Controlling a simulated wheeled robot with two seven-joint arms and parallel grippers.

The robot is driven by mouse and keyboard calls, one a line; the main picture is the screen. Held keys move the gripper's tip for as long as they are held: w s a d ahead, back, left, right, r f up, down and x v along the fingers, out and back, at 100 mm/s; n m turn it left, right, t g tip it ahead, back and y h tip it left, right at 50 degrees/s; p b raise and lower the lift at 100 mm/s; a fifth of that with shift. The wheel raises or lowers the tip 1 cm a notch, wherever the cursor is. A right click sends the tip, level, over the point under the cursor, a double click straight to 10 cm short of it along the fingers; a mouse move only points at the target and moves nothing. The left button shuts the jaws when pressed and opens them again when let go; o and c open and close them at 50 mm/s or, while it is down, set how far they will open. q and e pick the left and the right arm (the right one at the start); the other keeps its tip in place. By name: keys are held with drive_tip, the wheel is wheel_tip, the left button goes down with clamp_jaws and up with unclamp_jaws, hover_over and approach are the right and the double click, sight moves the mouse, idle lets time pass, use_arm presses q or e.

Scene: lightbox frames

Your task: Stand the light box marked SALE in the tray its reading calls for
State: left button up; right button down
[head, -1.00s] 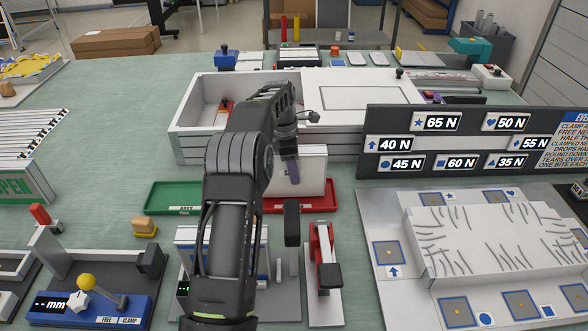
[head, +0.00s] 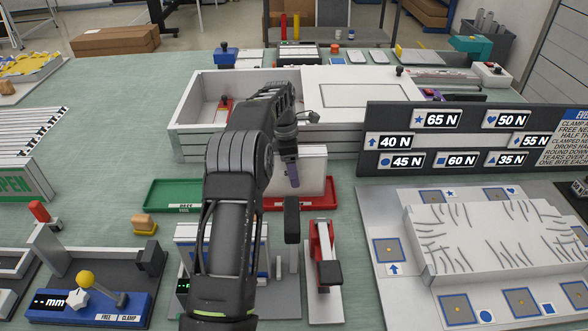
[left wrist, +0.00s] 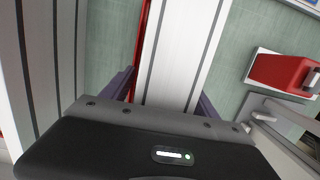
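A white light box (head: 312,170) stands upright at the red tray (head: 333,203), its lower edge inside the rim as far as I can see. No SALE marking shows on its visible side. My left gripper (head: 293,172) reaches down over the box. In the left wrist view its purple fingers (left wrist: 166,92) lie close against both sides of the white, dark-striped box (left wrist: 185,45), and they look shut on it. A green tray (head: 160,196) lies left of the red one, partly hidden by my left arm. My right gripper is not in view.
A board of N values (head: 462,140) stands at right, behind a white block on a grey plate (head: 382,280). A white crate (head: 185,140) stands behind the trays. A red-handled device (head: 325,255) is in front.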

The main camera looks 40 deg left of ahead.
use_arm(q)
drive_tip(key=shift+f, duration=0.1)
drive_tip(key=r+p, duration=0.1)
drive_tip(key=r, duration=0.1)
drive_tip(key=r+p, duration=0.1)
drive_tip(key=r, duration=0.1)
drive_tip(key=r+p, duration=0.1)
drive_tip(key=r, duration=0.2)
drive_tip(key=shift+s+a, duration=0.35)
drive_tip(key=shift+a, duration=0.05)
drive_tip(key=shift+r, duration=0.45)
